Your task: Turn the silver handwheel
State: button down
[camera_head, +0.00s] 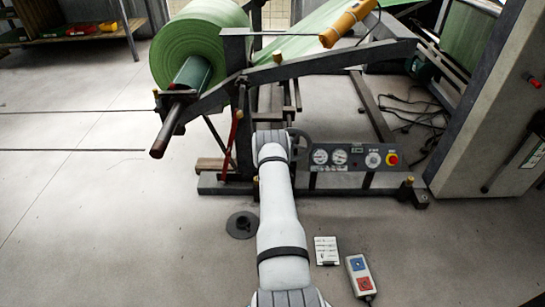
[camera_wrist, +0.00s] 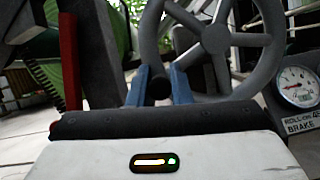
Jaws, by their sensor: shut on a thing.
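The handwheel (camera_wrist: 216,40) is a grey spoked wheel with a round hub, filling the upper middle and right of the wrist view. In the head view its dark rim (camera_head: 307,141) shows just right of my arm's end, mostly hidden behind it. My gripper (camera_wrist: 159,84) has two blue fingers at the lower left of the rim. A dark, round-ended handle piece sits between them, and they are shut on it. The fingertips are hidden behind my arm in the head view.
A control panel with gauges (camera_head: 320,156) and a red button is right of the wheel; a brake gauge (camera_wrist: 299,86) is close by. A red lever (camera_wrist: 69,62) stands at left. A green roll (camera_head: 190,45) is above left. A pendant (camera_head: 361,275) lies on open floor.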

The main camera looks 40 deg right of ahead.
jog(key=shift+w+a+f+y, duration=0.15)
jog(key=shift+a+f+y, duration=0.25)
jog(key=shift+f, duration=0.05)
jog(key=c, duration=1.3)
grip_release()
jog(key=shift+d, duration=0.15)
jog(key=shift+c, duration=0.2)
jog(key=shift+d, duration=0.15)
jog(key=shift+r, duration=0.1)
jog(key=shift+p+v, duration=3.05)
jog(key=shift+v, duration=0.9)
